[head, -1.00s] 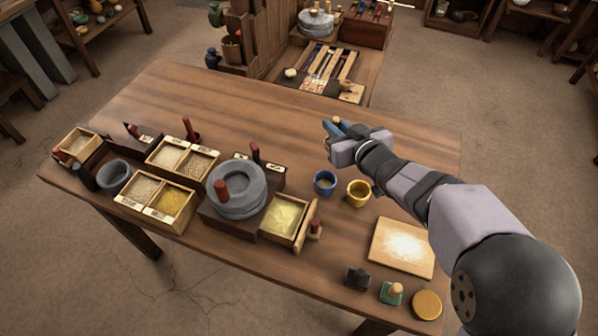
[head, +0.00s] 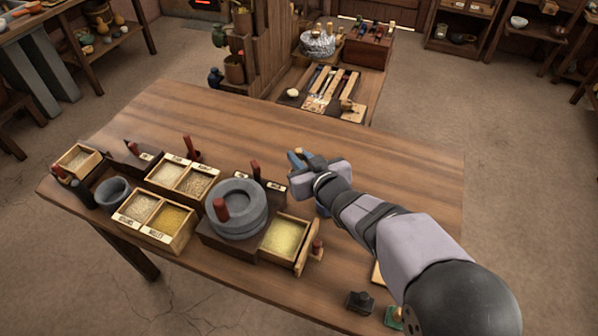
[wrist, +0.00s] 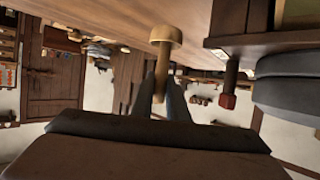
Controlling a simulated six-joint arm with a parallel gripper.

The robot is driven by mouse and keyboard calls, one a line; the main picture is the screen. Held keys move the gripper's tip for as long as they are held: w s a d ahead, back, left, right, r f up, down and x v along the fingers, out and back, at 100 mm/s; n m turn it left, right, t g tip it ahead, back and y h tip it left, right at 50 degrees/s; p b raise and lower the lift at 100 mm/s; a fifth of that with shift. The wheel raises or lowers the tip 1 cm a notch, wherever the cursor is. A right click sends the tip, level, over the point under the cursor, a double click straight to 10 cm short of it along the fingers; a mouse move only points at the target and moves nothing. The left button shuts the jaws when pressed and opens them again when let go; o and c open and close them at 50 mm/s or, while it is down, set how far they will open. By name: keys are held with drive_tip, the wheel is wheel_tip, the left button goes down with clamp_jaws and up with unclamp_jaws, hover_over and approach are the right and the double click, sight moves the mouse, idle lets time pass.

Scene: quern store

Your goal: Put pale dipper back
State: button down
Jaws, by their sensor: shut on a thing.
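My gripper (head: 298,158) is shut on the pale dipper, out over the table to the right of the quern (head: 238,222). In the wrist view the pale dipper (wrist: 165,38) shows as a tan wooden piece with a wide round end beyond the fingertips, its narrower shaft between the two fingers (wrist: 163,90). In the head view the dipper is mostly hidden by the gripper. A dark rack (head: 272,186) with small pale labels stands behind the quern and holds a red-handled tool (head: 256,170). A red handle (wrist: 229,98) also shows in the wrist view.
Grain boxes (head: 157,222) and a grey mortar (head: 112,192) fill the table's left side. A drawer of yellow meal (head: 284,237) juts out at the quern's right. A dark stamp (head: 359,302) lies near the front edge. The back of the table is clear.

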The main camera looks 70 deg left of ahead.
drive_tip(key=shift+f, duration=2.3)
drive_tip(key=shift+f, duration=0.1)
drive_tip(key=c, duration=1.7)
unclamp_jaws()
drive_tip(key=shift+c, duration=0.2)
drive_tip(key=shift+r, duration=0.2)
drive_tip(key=v, duration=1.2)
drive_tip(key=shift+b, duration=0.45)
drive_tip(key=shift+w+f, duration=0.1)
